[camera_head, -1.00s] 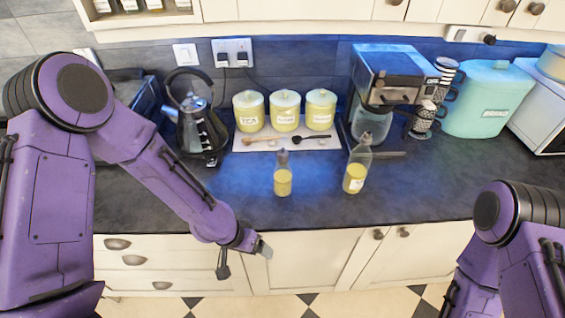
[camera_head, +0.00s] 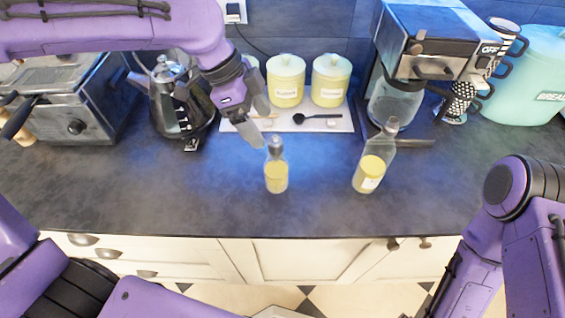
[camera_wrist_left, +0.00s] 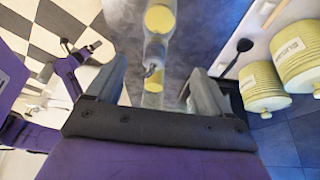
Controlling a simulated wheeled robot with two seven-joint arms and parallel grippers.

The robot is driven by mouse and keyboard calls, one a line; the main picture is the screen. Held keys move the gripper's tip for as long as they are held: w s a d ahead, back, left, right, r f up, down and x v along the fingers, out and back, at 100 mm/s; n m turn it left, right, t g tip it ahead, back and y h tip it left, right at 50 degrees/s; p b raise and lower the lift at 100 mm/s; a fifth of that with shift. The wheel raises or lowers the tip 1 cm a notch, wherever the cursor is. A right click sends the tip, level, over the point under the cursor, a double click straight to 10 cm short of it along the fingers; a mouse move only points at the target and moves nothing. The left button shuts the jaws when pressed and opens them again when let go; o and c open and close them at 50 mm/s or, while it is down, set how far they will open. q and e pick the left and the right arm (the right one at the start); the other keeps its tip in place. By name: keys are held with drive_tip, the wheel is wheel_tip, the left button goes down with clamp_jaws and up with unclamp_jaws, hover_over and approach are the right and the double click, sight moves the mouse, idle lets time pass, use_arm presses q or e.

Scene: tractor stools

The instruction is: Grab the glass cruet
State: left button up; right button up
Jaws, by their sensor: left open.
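Two clear glass bottles with yellow contents stand upright on the dark counter. The smaller cruet (camera_head: 276,176) has a grey stopper and stands at the middle. The larger bottle (camera_head: 370,172) has a pale label and stands to its right. I cannot tell for sure which one is the named cruet. My left gripper (camera_head: 257,122) is open and empty, just behind and left of the smaller cruet's top. In the left wrist view, bottle glass and yellow contents (camera_wrist_left: 158,50) show between and beyond the open fingers (camera_wrist_left: 155,90).
Lidded yellow canisters (camera_head: 286,82) stand on a pale tray (camera_head: 340,120) with spoons behind the bottles. A kettle (camera_head: 178,105) and toaster (camera_head: 60,100) are at left, a coffee maker (camera_head: 420,60) at right. The front counter (camera_head: 200,210) is clear.

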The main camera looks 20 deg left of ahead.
sight(276, 153)
use_arm(q)
drive_tip(key=x, duration=0.3)
drive_tip(key=shift+s+r, duration=0.1)
drive_tip(key=shift+s, duration=0.1)
drive_tip(key=shift+s+d+f+p, duration=0.3)
drive_tip(key=shift+s+f, duration=0.15)
drive_tip(key=shift+f, duration=0.1)
drive_tip(key=shift+s+d+f+p, duration=0.2)
drive_tip(key=shift+s+f+p, duration=0.05)
drive_tip(key=shift+s+f, duration=0.25)
drive_tip(key=w+f, duration=0.1)
drive_tip(key=d+f, duration=0.1)
drive_tip(key=f, duration=0.1)
drive_tip(key=w+f, duration=0.1)
drive_tip(key=shift+w+d+f, duration=0.15)
drive_tip(key=shift+w, duration=0.2)
drive_tip(key=shift+s, duration=0.1)
drive_tip(key=shift+s+d, duration=0.1)
drive_tip(key=shift+s, duration=0.3)
drive_tip(key=shift+c, duration=1.2)
clamp_jaws()
use_arm(e)
drive_tip(key=shift+s+r, duration=0.6)
drive_tip(key=shift+r, duration=0.15)
